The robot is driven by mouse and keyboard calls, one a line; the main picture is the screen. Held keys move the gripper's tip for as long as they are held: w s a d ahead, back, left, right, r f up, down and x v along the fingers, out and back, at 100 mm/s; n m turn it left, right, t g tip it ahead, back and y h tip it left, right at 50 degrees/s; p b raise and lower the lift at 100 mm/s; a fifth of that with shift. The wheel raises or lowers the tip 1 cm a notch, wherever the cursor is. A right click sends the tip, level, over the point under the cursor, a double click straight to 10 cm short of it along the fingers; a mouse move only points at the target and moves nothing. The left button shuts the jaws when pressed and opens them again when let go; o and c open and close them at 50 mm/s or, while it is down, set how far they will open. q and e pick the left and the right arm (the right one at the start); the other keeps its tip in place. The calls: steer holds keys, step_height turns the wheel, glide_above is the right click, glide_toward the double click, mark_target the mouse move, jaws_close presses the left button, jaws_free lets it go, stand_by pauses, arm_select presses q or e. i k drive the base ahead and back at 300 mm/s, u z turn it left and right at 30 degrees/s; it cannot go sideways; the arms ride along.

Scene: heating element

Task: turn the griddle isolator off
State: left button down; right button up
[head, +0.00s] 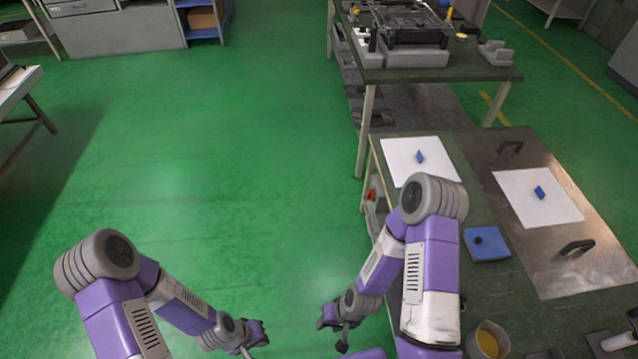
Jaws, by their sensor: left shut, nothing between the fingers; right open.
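A steel griddle plate (563,228) with two dark handles lies on the dark bench at the right. Left of it on the bench is a blue box (487,244) with a small black knob on top. A red knob-like part (371,195) shows on the bench's left side. I cannot tell which of these is the isolator, nor its setting. My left gripper (246,350) is shut and empty, low over the floor, well left of the bench. My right gripper (342,340) is open and empty, left of the bench, partly beside my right arm. Neither touches anything.
Two white sheets (399,148), each with a small blue piece, lie on the bench and plate. A yellow-filled cup (487,341) stands at the front. A second table (440,73) with equipment stands behind. Green floor (220,150) is clear at the left.

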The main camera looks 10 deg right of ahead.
mark_target(370, 194)
steer(key=u, duration=0.1)
steer(key=i, duration=1)
steer(key=z, duration=0.65)
steer(key=i, duration=0.35)
steer(key=z, duration=0.35)
